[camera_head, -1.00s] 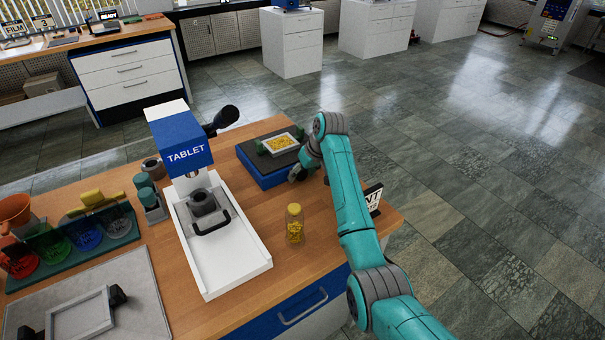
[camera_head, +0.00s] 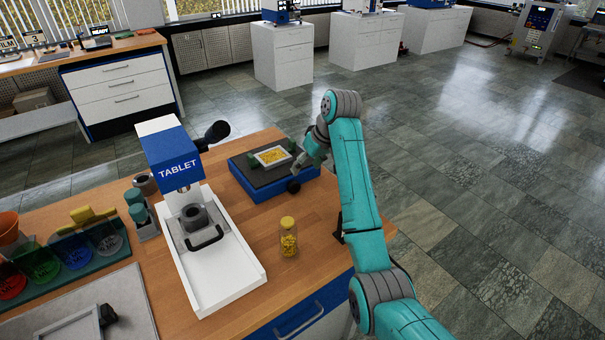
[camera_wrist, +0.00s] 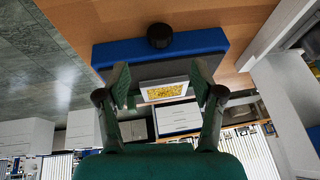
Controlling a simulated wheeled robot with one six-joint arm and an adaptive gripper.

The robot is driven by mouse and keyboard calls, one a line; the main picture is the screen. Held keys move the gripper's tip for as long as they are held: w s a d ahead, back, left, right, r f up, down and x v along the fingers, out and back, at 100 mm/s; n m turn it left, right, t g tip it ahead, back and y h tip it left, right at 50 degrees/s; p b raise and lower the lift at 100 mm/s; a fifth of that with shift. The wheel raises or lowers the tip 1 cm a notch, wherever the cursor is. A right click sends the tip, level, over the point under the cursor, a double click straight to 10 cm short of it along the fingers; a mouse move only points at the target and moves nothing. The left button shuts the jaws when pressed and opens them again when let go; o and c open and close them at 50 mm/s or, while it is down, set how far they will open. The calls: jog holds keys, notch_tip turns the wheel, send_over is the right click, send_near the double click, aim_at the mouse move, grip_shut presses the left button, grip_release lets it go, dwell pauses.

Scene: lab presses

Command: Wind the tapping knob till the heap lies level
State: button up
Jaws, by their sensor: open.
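The tapping knob (camera_head: 293,186) is a round black knob on the near side of a blue box (camera_head: 262,192) with a dark top. It also shows in the wrist view (camera_wrist: 160,36). A white frame (camera_head: 257,161) on the box top holds the yellow grain heap (camera_head: 273,156), seen again in the wrist view (camera_wrist: 165,91). The grains look spread across the frame; I cannot tell whether they lie level. My gripper (camera_wrist: 163,68) is open and empty, its fingers apart, with the knob visible beyond the fingertips and not between them.
A yellow-lidded jar (camera_head: 288,238) stands in front of the box. A white and blue TABLET press (camera_head: 215,270) is to the left, with coloured tubs (camera_head: 40,265) farther left. The table's right edge is close to my arm. Bare wood surrounds the jar.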

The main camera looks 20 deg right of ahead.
aim_at(296, 184)
jog(key=shift+s+d+r, duration=0.1)
jog(key=shift+s+r, duration=0.05)
jog(key=shift+r, duration=0.25)
jog(key=shift+h, duration=0.7)
jog(key=x, duration=0.3)
jog(key=a+x, duration=0.1)
jog(key=x, duration=0.7)
jog(key=shift+w+a+f, duration=0.1)
jog(key=shift+w+a, duration=0.1)
jog(key=shift+a, duration=0.15)
jog(key=c, duration=1.1)
jog(key=shift+d, duration=0.1)
